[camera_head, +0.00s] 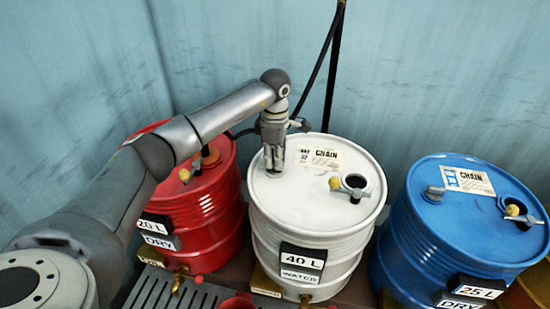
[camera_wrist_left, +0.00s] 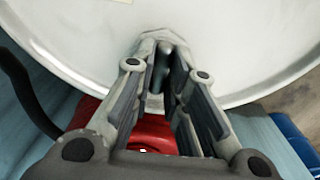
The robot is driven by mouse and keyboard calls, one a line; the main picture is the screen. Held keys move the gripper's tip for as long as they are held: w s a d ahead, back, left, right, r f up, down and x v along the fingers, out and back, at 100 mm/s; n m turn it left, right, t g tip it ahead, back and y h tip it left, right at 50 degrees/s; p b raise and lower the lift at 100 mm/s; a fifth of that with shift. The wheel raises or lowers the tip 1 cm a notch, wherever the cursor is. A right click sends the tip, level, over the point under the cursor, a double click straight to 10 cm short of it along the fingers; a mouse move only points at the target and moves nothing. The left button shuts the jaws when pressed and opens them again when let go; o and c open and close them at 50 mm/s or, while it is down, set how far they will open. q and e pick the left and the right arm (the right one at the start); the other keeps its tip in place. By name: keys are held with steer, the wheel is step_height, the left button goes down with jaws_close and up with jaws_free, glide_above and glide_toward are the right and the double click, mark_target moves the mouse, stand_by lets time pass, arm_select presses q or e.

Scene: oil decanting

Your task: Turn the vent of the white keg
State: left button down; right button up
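The white keg (camera_head: 313,223) stands in the middle of the head view, marked 40 L and WATER. My left gripper (camera_head: 273,160) points down at the left part of its top. In the left wrist view my left gripper (camera_wrist_left: 160,85) has its two fingers on either side of a grey vent (camera_wrist_left: 163,60) on the white lid (camera_wrist_left: 235,40). A gap shows between the fingers, and I cannot tell whether they touch the vent. In the head view the gripper hides the vent. A tap with a yellow knob (camera_head: 335,183) sits beside a dark opening on the lid's right. My right gripper is not in view.
A red keg (camera_head: 205,210) marked 20 L stands close on the left, under my left arm. A blue keg (camera_head: 450,225) marked 25 L stands on the right. A dark hose and pole (camera_head: 333,70) rise behind the white keg.

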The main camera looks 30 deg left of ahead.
arm_select(q)
steer(key=shift+n, duration=0.3)
steer(key=n, duration=0.3)
steer(key=shift+n, duration=0.3)
steer(key=n, duration=0.4)
steer(key=shift+n, duration=0.3)
steer(key=n+p, duration=0.1)
steer(key=n, duration=0.3)
steer(key=shift+r+n, duration=0.1)
steer(key=shift+n, duration=0.2)
steer(key=n, duration=0.4)
steer(key=shift+n+p, duration=0.3)
steer(key=c, duration=1.4)
jaws_free()
steer(key=shift+c, duration=0.2)
